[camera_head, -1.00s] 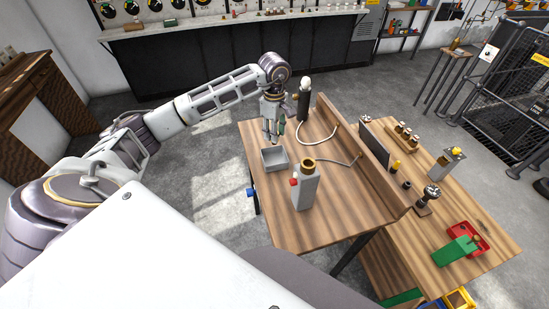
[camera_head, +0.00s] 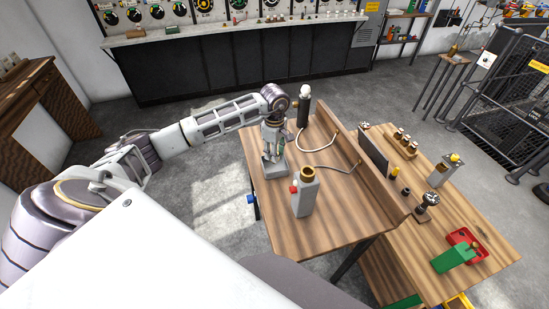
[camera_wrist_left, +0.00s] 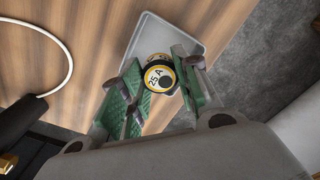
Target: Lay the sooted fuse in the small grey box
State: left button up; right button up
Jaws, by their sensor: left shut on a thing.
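My left gripper (camera_head: 274,152) is over the small grey box (camera_head: 279,173) at the left edge of the table and hides much of it. In the left wrist view, its green-padded fingers (camera_wrist_left: 162,82) are shut on the fuse (camera_wrist_left: 159,75), a round piece with a yellow ring, a "25 A" mark and a dark spot on its end. The fuse shows against the box (camera_wrist_left: 185,35) from above; whether it touches the floor of the box I cannot tell. Soot on its side is hidden. My right gripper is not in view.
A grey housing (camera_head: 305,196) with a brass ring and a red knob stands close to the right of the box. A black cylinder (camera_head: 304,112) with a white top stands behind, with a pale cable (camera_head: 325,143). A raised wooden ledge (camera_head: 370,172) borders the table's right side.

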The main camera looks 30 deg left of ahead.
pick_arm(q)
jog(key=shift+f+p, duration=0.4)
jog(key=shift+f, duration=1.3)
jog(key=shift+f, duration=0.2)
jog(key=o, duration=0.8)
jog(key=shift+o, duration=0.2)
jog(key=shift+r, duration=0.15)
